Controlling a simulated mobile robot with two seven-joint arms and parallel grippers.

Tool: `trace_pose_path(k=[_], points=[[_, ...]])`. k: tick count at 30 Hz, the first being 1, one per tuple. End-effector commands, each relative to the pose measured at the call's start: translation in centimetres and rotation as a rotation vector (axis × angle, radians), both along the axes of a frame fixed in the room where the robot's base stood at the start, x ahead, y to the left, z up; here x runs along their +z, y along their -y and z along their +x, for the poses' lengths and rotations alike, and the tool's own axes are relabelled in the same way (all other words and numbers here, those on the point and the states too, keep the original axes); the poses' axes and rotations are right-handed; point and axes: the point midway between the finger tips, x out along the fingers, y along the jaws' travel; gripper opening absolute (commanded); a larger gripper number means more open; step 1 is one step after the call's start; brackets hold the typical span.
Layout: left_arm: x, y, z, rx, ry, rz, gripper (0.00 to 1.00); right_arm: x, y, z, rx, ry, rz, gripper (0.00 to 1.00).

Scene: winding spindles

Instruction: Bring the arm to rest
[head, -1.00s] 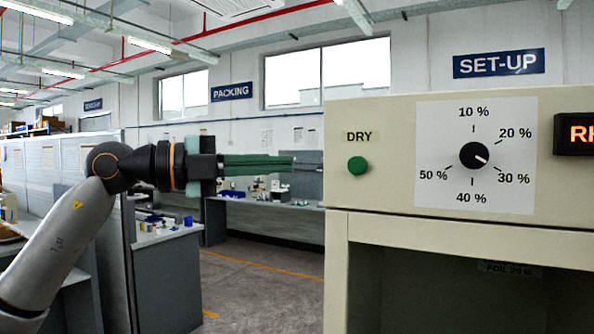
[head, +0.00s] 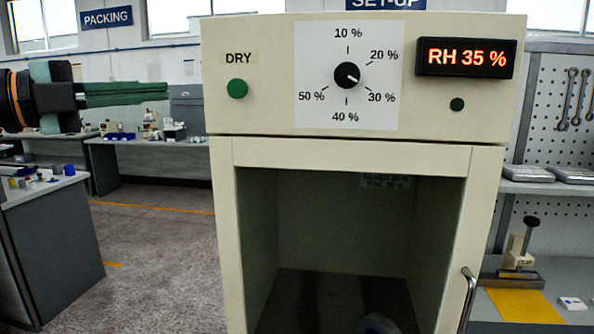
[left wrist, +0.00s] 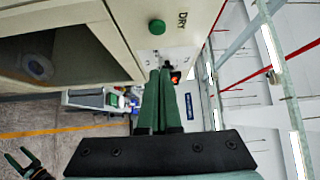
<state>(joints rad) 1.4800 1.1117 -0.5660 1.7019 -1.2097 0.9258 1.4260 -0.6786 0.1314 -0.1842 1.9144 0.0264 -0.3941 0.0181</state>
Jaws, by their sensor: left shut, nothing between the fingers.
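My left gripper (head: 168,92) is at the left of the head view, level, with its green fingers pointing right toward the cream cabinet (head: 222,150). The fingers are shut with nothing between them. A gap shows between the fingertips and the cabinet in the picture. In the left wrist view the green fingers (left wrist: 162,72) lie together, below the green DRY button (left wrist: 157,27). A dark two-fingered gripper, apparently my right one (left wrist: 24,158), shows at the lower left of that view, with its fingers apart and empty.
Benches stand either side; grey floor (head: 155,240) is clear at left.

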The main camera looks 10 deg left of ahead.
Motion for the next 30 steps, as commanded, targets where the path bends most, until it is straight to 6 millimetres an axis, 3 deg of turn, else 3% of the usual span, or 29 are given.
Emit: trace_pose_path(k=[7,13,17,23,30], points=[[-7.0,6.2,3.0,-0.205,-0.061,-0.154,0.00,0.4,0.0,0.0,0.000,0.000,0.000,0.79],[-13.5,9.6,4.8,-0.285,-0.129,-0.400,0.00,0.7,0.0,0.0,0.000,0.000,0.000,0.79],[-18.3,10.4,5.9,-0.261,-0.194,-0.577,0.00,0.9,0.0,0.0,0.000,0.000,0.000,0.79],[-27.3,10.3,6.8,-0.116,-0.334,-0.832,0.00,1.2,0.0,0.0,0.000,0.000,0.000,0.79],[-41.2,8.9,5.1,0.197,-0.574,-1.057,0.00,1.6,0.0,0.0,0.000,0.000,0.000,0.79]])
